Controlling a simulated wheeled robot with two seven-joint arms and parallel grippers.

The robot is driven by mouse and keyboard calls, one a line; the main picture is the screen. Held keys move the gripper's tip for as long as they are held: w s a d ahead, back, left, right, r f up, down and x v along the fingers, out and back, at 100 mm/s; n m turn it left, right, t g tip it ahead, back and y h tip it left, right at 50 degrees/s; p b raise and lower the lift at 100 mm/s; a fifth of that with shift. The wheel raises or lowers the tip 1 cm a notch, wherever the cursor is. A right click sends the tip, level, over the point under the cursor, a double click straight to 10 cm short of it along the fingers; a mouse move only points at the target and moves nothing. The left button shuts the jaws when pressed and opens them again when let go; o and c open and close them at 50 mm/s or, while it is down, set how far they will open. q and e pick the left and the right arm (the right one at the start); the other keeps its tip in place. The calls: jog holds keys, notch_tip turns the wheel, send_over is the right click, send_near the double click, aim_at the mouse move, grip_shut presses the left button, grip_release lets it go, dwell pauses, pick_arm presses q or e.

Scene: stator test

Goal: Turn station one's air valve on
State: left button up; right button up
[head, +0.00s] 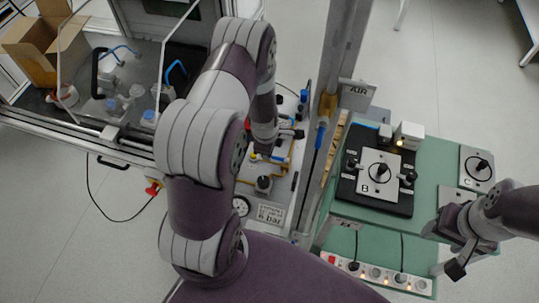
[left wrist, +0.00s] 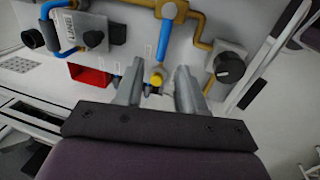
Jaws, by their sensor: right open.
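My left arm reaches over the pneumatic panel in the head view, and its links hide part of the panel. In the left wrist view my left gripper (left wrist: 158,90) is open, with its two fingers apart. A yellow-tipped part (left wrist: 157,79) shows between the fingers; contact cannot be told. Just above it a blue lever or tube (left wrist: 164,41) hangs from brass piping. I cannot tell which part is station one's air valve. In the head view an AIR sign (head: 356,93) stands beside a brass fitting (head: 327,106) with a blue part (head: 320,136). My right gripper (head: 456,252) is open at the right.
A green bench (head: 345,217) with a black station B fixture (head: 372,203) stands right of the panel. A power strip (head: 385,276) lies at its front. A dark knob (left wrist: 229,67) and a red box (left wrist: 90,76) flank my left fingers. A cardboard box (head: 38,47) stands far left.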

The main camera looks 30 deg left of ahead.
aim_at(277, 158)
pick_arm(q)
jog(key=f, duration=0.3)
jog(key=shift+w+f, duration=0.15)
jog(key=shift+w, duration=0.05)
jog(key=shift+w+f+b, duration=0.1)
jog(key=shift+f+b, duration=0.15)
jog(key=shift+b, duration=0.05)
grip_shut()
